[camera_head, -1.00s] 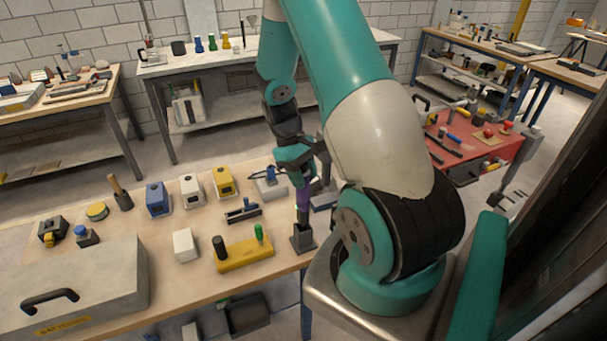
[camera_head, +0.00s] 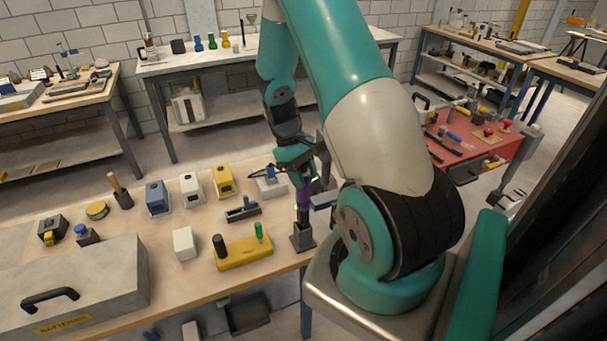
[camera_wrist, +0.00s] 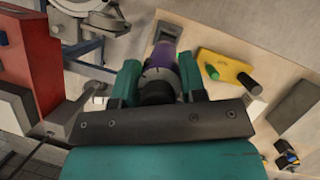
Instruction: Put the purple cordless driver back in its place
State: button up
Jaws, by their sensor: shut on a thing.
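The purple cordless driver (camera_head: 303,196) is held upright in my gripper (camera_head: 298,168), which is shut on its upper part. Its lower end is right at the mouth of a dark grey square holder (camera_head: 302,237) at the front right of the wooden bench. I cannot tell how far inside the holder it sits. In the wrist view the driver (camera_wrist: 187,72) is between the teal fingers of the gripper (camera_wrist: 158,84), and the holder (camera_wrist: 169,32) lies beyond it.
A yellow block (camera_head: 243,254) with green and black handles stands left of the holder. Blue, white and yellow boxes (camera_head: 222,182) line the bench. A grey case (camera_head: 90,285) fills the front left.

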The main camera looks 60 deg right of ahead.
aim_at(308, 209)
jog(key=shift+f+b, duration=2.15)
jog(key=shift+f, duration=1.35)
jog(key=o, duration=1.5)
jog(key=shift+o, duration=0.2)
notch_tip(308, 209, up, 8)
jog(key=p, duration=0.6)
jog(key=shift+p, duration=0.4)
